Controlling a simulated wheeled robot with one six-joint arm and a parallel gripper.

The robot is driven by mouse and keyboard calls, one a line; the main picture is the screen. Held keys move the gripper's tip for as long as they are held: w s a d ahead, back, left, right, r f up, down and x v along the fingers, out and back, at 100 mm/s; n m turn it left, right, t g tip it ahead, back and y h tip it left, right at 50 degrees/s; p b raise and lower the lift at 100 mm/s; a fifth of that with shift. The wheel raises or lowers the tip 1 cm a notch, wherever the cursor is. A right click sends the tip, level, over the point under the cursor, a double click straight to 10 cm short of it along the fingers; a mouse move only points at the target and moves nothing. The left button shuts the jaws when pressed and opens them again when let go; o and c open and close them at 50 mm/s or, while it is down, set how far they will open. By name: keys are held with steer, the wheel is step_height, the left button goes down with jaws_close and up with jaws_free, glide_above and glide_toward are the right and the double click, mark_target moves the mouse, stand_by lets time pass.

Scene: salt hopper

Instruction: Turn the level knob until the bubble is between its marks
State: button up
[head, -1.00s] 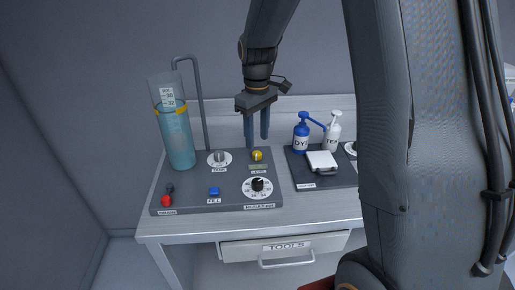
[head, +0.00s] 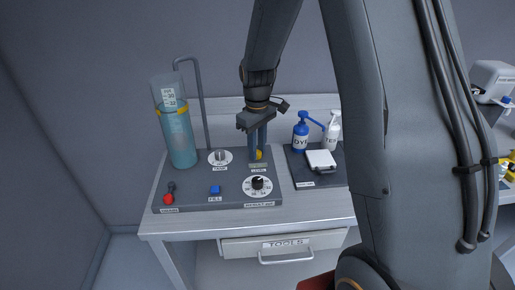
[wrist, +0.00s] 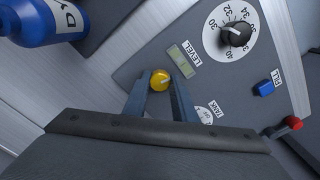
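The yellow level knob (head: 259,155) sits near the back of the grey panel (head: 225,196); it also shows in the wrist view (wrist: 160,80). My gripper (head: 258,152) points down over it, with one finger on each side of the knob. In the wrist view my gripper (wrist: 161,86) has its fingers apart, with the knob between their tips; small gaps seem to remain, and contact is not clear. The level window (wrist: 184,59) beside the LEVEL label is greenish; the bubble and its marks are too small to make out.
A black knob on a numbered dial (head: 258,184), a tank knob (head: 219,157), a blue fill button (head: 215,190) and a red drain lever (head: 168,197) share the panel. A tall water cylinder (head: 180,140) stands left. A blue dye bottle (head: 300,138) stands close on the right.

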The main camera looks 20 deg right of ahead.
steer(key=shift+m, duration=1.3)
steer(key=o, duration=1)
steer(key=shift+o, duration=0.2)
steer(key=shift+r+b, duration=0.95)
steer(key=shift+r, duration=3)
steer(key=s+f+m, duration=0.1)
steer(key=s, duration=0.5)
steer(key=s+f+m+t+b, duration=0.1)
steer(key=s+f, duration=0.1)
steer(key=s, duration=0.4)
steer(key=s+f+m, duration=0.1)
steer(key=s+f, duration=0.1)
steer(key=s, duration=0.5)
steer(key=shift+f+m, duration=0.15)
steer(key=shift+m, duration=0.25)
